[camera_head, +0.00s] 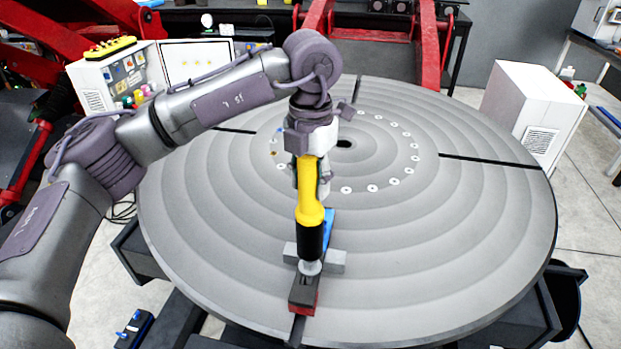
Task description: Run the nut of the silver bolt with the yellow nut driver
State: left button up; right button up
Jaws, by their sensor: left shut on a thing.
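My left gripper (309,165) is shut on the yellow nut driver (308,192), over the front half of the round grey turntable (440,255). The driver points down, with a black lower section and a silver tip (309,267). The tip is at a small clamp block (303,293) with a dark top and red front face, near the table's front edge. The silver bolt and its nut are not distinguishable; the driver's tip covers that spot. Whether the tip sits on the nut cannot be told. My right gripper is not in view.
A grey bar (333,260) and a blue part (328,228) lie beside the driver. A ring of pale discs (373,188) surrounds the table's centre hole. White cabinets stand behind left (115,75) and at right (533,115). The table's right side is clear.

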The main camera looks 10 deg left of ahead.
aim_at(310, 205)
pick_arm(q)
jog(key=shift+n+b, duration=0.45)
jog(key=shift+n, duration=0.65)
jog(key=shift+r+n+b, duration=0.1)
jog(key=shift+n+b, duration=0.45)
jog(key=shift+n, duration=1.35)
jog(key=shift+f+b, duration=2.2)
jog(key=shift+f, duration=0.45)
jog(key=shift+s+f, duration=0.15)
jog(key=shift+f, duration=0.1)
